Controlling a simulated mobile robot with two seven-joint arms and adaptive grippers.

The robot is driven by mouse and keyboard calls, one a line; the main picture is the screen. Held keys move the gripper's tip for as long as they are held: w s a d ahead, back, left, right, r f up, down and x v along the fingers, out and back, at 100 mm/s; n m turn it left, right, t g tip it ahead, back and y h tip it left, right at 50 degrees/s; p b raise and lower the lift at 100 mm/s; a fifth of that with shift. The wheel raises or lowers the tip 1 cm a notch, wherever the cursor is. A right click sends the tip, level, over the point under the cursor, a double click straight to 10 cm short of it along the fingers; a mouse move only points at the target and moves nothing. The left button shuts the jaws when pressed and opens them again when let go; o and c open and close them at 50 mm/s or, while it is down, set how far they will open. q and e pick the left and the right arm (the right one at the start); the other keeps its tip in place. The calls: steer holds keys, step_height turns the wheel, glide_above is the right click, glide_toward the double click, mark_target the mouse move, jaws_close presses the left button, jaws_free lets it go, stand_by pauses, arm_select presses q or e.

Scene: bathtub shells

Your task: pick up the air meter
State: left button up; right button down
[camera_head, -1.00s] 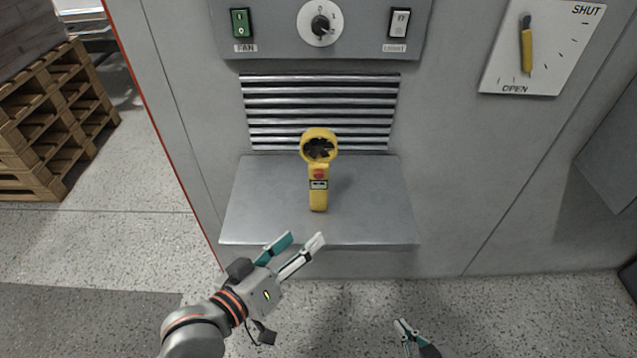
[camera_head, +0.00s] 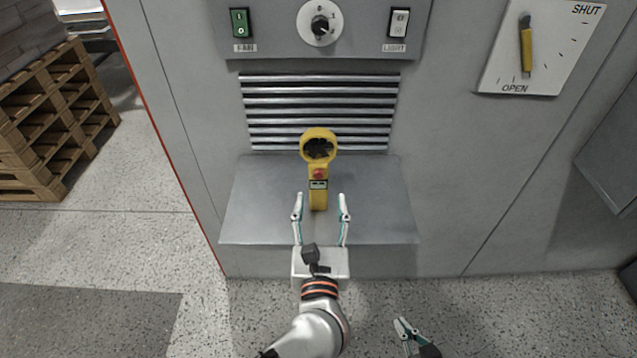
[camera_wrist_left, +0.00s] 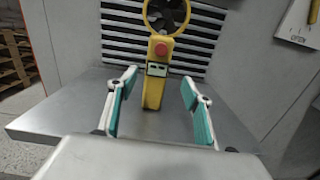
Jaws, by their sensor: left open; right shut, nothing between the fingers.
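The yellow air meter (camera_head: 318,175) stands upright on a grey metal shelf (camera_head: 375,205), its round fan head up and a red button on its handle. It also shows in the left wrist view (camera_wrist_left: 153,93), with the top of its head cut off. My left gripper (camera_head: 321,199) is open in front of the meter, its fingers pointing at the handle. In the left wrist view the two teal-padded fingers (camera_wrist_left: 157,84) appear on either side of the handle, apart from it. My right gripper (camera_head: 404,326) is shut and empty low in the head view, below the shelf.
A slatted vent (camera_head: 320,110) is in the wall behind the meter. Above it is a panel with a fan switch (camera_head: 241,22), a knob (camera_head: 320,23) and a light switch (camera_head: 399,22). A yellow lever (camera_head: 526,50) is at upper right. Wooden pallets (camera_head: 50,120) stand at left.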

mark_target(318, 155)
arm_select(q)
steer(key=shift+w+f+n, duration=0.1)
steer(key=shift+f+n, duration=0.2)
steer(key=shift+f, duration=0.05)
steer(key=shift+w+f, duration=0.1)
steer(key=shift+w, duration=1.05)
steer(key=shift+w+a+f+p, duration=0.1)
steer(key=shift+w+f+p, duration=0.1)
steer(key=shift+w, duration=1.15)
steer(key=shift+w+a+f+p, duration=0.1)
steer(key=shift+w+f+p, duration=0.1)
steer(key=shift+w, duration=1.1)
jaws_close()
steer(key=shift+r, duration=0.1)
step_height(318, 155, up, 10)
steer(key=shift+p, duration=0.6)
